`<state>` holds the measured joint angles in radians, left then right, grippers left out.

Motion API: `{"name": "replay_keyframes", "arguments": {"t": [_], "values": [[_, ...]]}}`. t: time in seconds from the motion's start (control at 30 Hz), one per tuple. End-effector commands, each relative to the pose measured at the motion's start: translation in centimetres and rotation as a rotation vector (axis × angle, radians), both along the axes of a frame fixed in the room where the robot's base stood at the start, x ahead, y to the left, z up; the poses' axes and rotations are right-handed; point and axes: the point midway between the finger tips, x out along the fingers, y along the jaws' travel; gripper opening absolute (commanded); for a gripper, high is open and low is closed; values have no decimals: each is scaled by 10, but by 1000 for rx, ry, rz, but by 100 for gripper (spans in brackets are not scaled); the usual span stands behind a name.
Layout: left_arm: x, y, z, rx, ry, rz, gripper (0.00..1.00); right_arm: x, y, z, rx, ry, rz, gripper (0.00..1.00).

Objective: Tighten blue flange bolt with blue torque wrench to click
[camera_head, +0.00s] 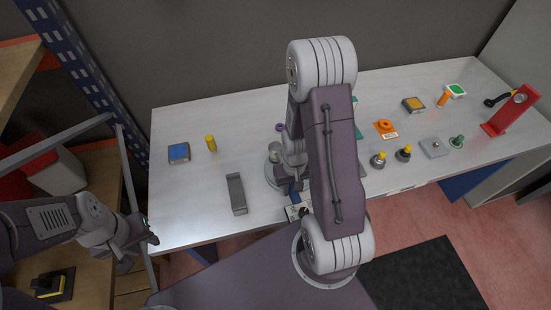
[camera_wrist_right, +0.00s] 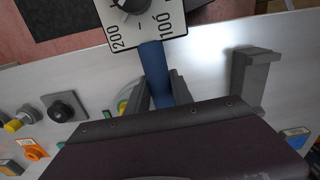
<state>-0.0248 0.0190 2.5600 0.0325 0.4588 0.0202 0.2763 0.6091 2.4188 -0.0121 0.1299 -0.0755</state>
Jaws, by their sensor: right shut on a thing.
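My right gripper (camera_wrist_right: 162,88) is shut on the blue handle of the torque wrench (camera_wrist_right: 154,62) in the right wrist view. A white dial plate (camera_wrist_right: 150,22) marked 100 and 200, with a dark knob, is at the wrench's near end. In the head view my right gripper (camera_head: 294,186) is over the table's front middle, mostly hidden by my arm; the white dial plate (camera_head: 297,212) shows below it. A round grey base (camera_head: 270,173) is partly visible beside the gripper. I cannot make out the blue flange bolt. My left gripper (camera_head: 146,238) is off the table's left front corner.
A grey bracket (camera_head: 237,194) stands left of the right gripper. A blue-topped box (camera_head: 179,152) and yellow cylinder (camera_head: 211,142) are at the left. The table's left front is clear.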

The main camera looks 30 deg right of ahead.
Motion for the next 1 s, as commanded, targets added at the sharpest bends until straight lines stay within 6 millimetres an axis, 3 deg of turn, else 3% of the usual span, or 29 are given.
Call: {"name": "replay_keyframes", "arguments": {"t": [1.0], "values": [[0, 0, 10, 0, 0, 0, 36, 0, 0, 8, 0, 0, 0, 0]]}}
